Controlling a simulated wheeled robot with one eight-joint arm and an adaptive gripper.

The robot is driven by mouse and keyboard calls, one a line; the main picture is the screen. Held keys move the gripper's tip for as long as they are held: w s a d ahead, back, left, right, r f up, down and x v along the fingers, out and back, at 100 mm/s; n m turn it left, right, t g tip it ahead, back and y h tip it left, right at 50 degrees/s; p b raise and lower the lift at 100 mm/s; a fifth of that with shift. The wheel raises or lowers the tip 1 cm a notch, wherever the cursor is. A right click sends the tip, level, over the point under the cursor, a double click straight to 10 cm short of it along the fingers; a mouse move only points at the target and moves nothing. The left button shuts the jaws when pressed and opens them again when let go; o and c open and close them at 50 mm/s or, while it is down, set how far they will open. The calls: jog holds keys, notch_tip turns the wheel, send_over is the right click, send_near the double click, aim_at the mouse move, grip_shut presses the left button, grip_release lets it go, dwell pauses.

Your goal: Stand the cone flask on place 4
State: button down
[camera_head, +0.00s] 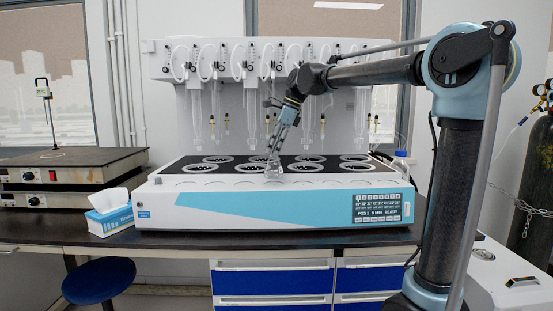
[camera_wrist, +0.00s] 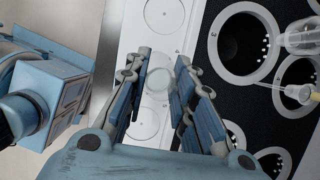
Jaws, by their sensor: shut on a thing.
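My gripper (camera_head: 275,152) points down over the front middle of the distiller (camera_head: 250,208). It is shut on the clear glass cone flask (camera_head: 273,172). In the wrist view the flask (camera_wrist: 158,80) shows faintly between the two fingers, over the white front strip with its round marks (camera_wrist: 165,13). I cannot tell whether its base touches the strip. The black top holds two rows of ringed round places, such as this one (camera_wrist: 243,74) to the right of the fingers in the wrist view. The place numbers are too small to read, so I cannot tell which is place 4.
Glass tubes (camera_head: 197,115) and fittings hang above the rear of the places; glassware (camera_wrist: 300,40) shows at the wrist view's right edge. A blue-capped bottle (camera_head: 400,163) stands at the right end. A tissue box (camera_head: 110,216) and hot plates (camera_head: 70,168) are left.

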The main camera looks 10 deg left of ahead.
jog(key=shift+f, duration=1.55)
jog(key=c, duration=1.3)
grip_release()
jog(key=shift+r, duration=0.15)
jog(key=v, duration=1.1)
jog(key=shift+w+d+r, duration=0.1)
jog(key=shift+d+r, duration=0.1)
jog(key=shift+r, duration=0.15)
jog(key=s+d+f+n+t+h, duration=0.1)
jog(key=s+d+f+n, duration=0.55)
jog(key=d+f, duration=0.75)
jog(key=s+d+f+n+t+h, duration=0.2)
jog(key=s+d+f+n, duration=0.2)
jog(key=s+d+f, duration=0.75)
jog(key=s+d+f+n, duration=0.1)
jog(key=s+d+f, duration=0.1)
jog(key=f, duration=0.3)
jog(key=s+d+f+n+h, duration=0.1)
jog(key=s+d+f+n, duration=0.1)
jog(key=d+f, duration=0.3)
jog(key=s+d+f+n, duration=0.2)
jog(key=d+f, duration=0.2)
jog(key=f, duration=0.1)
jog(key=shift+s+d+f, duration=0.15)
jog(key=shift+f, duration=0.2)
